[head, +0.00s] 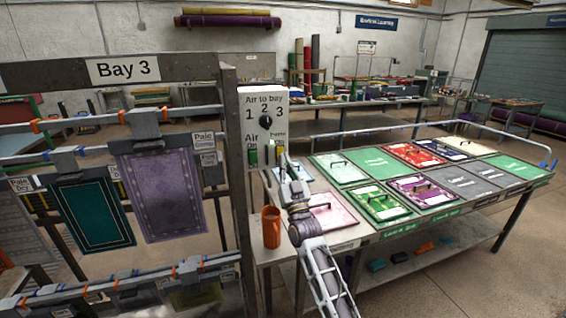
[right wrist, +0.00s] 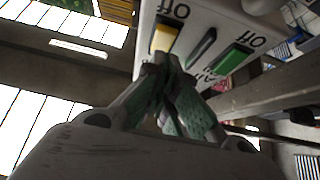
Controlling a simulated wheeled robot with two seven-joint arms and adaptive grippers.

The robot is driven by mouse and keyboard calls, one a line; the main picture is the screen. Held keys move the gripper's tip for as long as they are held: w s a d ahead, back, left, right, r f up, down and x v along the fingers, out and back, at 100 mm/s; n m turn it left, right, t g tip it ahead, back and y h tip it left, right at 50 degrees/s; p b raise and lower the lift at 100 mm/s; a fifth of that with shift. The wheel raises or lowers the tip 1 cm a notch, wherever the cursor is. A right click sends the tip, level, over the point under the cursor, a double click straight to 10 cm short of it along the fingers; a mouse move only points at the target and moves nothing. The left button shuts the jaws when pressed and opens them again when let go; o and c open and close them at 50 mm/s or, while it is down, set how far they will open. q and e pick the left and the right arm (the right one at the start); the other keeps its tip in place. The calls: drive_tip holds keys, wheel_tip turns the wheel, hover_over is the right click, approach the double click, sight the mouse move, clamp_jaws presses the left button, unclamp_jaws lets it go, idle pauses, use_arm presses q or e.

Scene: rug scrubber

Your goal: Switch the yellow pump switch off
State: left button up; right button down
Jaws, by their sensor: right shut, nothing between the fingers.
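A pale control box (head: 264,103) hangs on the post beside the Bay 3 rack. It carries a black knob marked 1, 2, 3, a green switch (head: 253,157) under "Air" and a switch under a second label, partly hidden by my right gripper (head: 283,163). In the right wrist view the box appears upside down, with the yellow switch (right wrist: 165,37) and the green switch (right wrist: 232,60), each near an "Off" mark. My right gripper (right wrist: 165,65) is shut and empty, its tips right at the yellow switch's near end. I cannot tell whether they touch. My left gripper is out of view.
An orange cup (head: 271,227) stands on the table corner below the box. The long table (head: 342,241) with coloured panels extends right. Rack rails with a teal rug (head: 92,214) and a purple rug (head: 162,193) fill the left.

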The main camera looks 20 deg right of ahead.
drive_tip(key=shift+w+f, duration=0.1)
drive_tip(key=shift+w, duration=0.55)
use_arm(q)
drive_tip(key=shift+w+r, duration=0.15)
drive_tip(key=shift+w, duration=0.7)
use_arm(e)
drive_tip(key=shift+w, duration=0.1)
